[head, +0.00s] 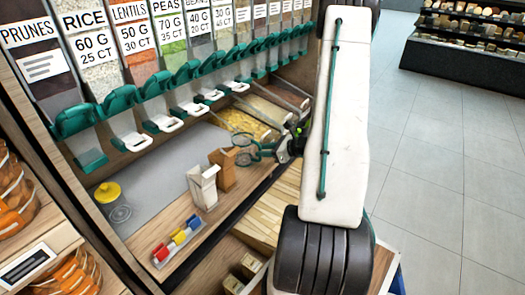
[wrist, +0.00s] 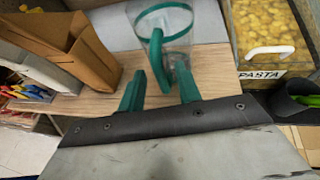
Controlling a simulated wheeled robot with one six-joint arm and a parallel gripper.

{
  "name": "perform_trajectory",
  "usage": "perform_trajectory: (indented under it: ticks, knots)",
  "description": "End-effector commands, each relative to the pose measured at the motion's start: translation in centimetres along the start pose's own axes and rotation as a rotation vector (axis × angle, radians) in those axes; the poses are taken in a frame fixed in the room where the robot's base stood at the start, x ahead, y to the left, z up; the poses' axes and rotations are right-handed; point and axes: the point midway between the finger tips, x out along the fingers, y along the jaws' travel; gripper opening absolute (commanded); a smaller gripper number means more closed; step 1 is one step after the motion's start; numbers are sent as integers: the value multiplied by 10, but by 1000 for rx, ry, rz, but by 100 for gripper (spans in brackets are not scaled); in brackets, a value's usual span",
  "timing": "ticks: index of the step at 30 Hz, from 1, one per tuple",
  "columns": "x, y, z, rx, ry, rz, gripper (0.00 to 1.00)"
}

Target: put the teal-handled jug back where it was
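The clear jug with a teal rim and teal handle (wrist: 164,62) stands upright on the wooden counter, at the top middle of the wrist view. In the head view the jug (head: 243,139) is small, and my arm's end partly crowds it. My gripper (wrist: 160,92) has two teal fingers set apart, one on each side of the lower end of the handle. I see no finger clearly pressed on it. In the head view my gripper (head: 262,151) reaches in from the right at the counter's front.
A brown paper bag (wrist: 75,50) stands close left of the jug; a white carton (head: 203,187) is beside it. A pasta bin (wrist: 268,32) is at the right. Teal-spouted dispensers (head: 120,100) line the back. A yellow-lidded pot (head: 108,193) is far left on the grey mat (head: 165,170).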

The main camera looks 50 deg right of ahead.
Motion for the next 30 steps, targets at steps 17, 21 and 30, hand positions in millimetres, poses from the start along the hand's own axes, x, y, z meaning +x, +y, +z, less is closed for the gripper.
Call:
perform_trajectory:
  ticks: [17, 21, 30]
  knots:
    - [-100, 0, 1, -2, 0, 1, 34]
    - [-91, 17, 28, -90, 12, 80, 34]
    - [-52, 161, 157, -688, 83, 591, 34]
